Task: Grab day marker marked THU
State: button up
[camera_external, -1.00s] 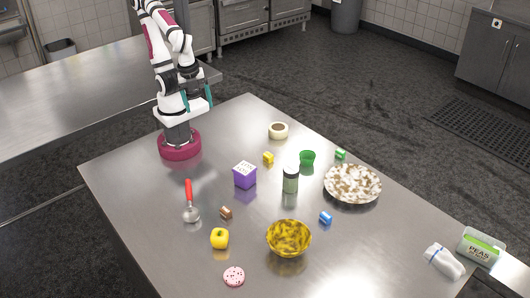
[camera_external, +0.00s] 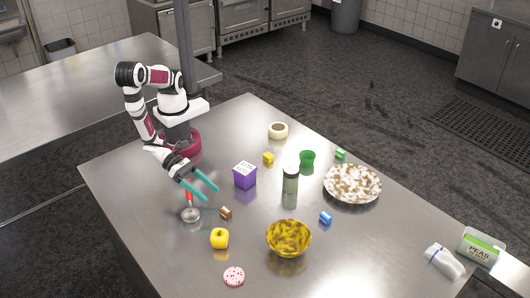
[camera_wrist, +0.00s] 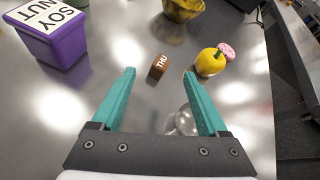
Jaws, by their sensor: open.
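The day marker marked THU is a small brown block (camera_wrist: 158,67) lying on the table, with white letters readable in the wrist view. It also shows in the external view (camera_external: 226,212). My gripper (camera_external: 209,192) has teal fingers, spread apart and empty. In the wrist view my gripper (camera_wrist: 164,72) has the brown marker ahead of and roughly between its fingertips, apart from them. In the external view the fingers are above the table, up and left of the marker.
A ladle (camera_external: 191,212) with a red handle lies below my gripper. Blue (camera_external: 326,217), yellow (camera_external: 268,158) and green (camera_external: 341,154) blocks lie farther off.

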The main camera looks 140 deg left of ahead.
aim_at(223, 208)
jog(key=x, duration=0.7)
jog(key=shift+w+d+f, duration=0.1)
jog(key=shift+d+f, duration=0.2)
jog(key=shift+f, duration=0.1)
grip_shut()
